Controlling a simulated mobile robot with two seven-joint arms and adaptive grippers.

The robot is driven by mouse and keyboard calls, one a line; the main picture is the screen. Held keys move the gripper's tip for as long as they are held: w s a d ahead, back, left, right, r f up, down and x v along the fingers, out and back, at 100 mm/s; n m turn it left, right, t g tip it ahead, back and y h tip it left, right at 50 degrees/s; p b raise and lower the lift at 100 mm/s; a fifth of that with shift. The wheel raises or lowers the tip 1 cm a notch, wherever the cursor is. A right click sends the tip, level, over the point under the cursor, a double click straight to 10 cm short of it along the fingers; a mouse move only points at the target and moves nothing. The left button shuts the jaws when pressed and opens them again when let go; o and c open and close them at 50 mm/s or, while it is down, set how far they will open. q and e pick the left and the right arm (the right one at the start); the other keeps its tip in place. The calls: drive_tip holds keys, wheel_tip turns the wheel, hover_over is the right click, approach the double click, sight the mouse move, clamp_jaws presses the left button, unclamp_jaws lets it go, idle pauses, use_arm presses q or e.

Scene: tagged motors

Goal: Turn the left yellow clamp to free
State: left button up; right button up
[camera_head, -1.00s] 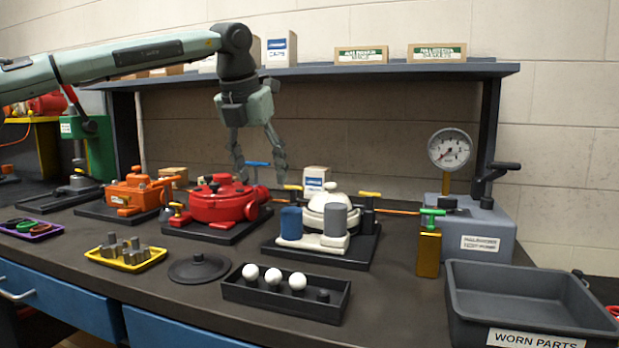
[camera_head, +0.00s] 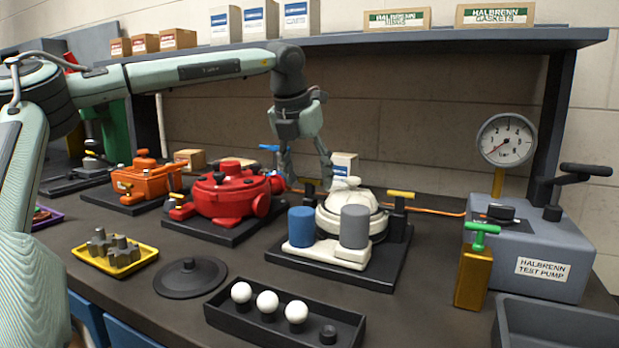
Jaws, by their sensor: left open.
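The white motor (camera_head: 345,221) stands on a dark base plate with a blue cylinder (camera_head: 301,226) and a grey cylinder (camera_head: 355,226) at its front. A yellow clamp handle (camera_head: 309,181), the left one, shows behind the motor's left side, partly hidden. The right yellow clamp (camera_head: 400,194) sits on a black post at the motor's right. My left gripper (camera_head: 309,183) points down and is open, its fingertips on either side of the left yellow handle in the picture. Whether they touch it I cannot tell. My right gripper is not in view.
The red motor (camera_head: 225,195), with a blue handle (camera_head: 268,148), stands close on the left. A shelf (camera_head: 400,48) with boxes runs above. A tray (camera_head: 255,323) with white balls, a dark round lid (camera_head: 191,279) and a test pump (camera_head: 540,250) are nearby.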

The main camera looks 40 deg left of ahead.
use_arm(q)
drive_tip(key=shift+w+a+f, duration=0.1)
drive_tip(key=shift+w+f, duration=0.15)
drive_tip(key=shift+f, duration=0.25)
drive_tip(key=c, duration=0.9)
drive_tip(key=shift+a+m+h, duration=0.15)
drive_tip(key=shift+m+h, duration=0.75)
drive_tip(key=shift+m, duration=1.4)
drive_tip(key=m+h, duration=0.1)
drive_tip(key=m, duration=0.3)
drive_tip(key=shift+w+m+h, duration=0.1)
drive_tip(key=shift+m+h, duration=0.2)
drive_tip(key=shift+h, duration=0.1)
drive_tip(key=m+g+h, duration=0.1)
drive_tip(key=m, duration=0.3)
drive_tip(key=shift+a, duration=0.1)
drive_tip(key=shift+w+m+g+h, duration=0.1)
drive_tip(key=shift+m+g+h, duration=0.25)
drive_tip(key=shift+m, duration=0.85)
drive_tip(key=shift+m+g+h, duration=0.15)
drive_tip(key=shift+m+g, duration=0.4)
drive_tip(key=shift+m, duration=0.65)
drive_tip(key=o, duration=0.9)
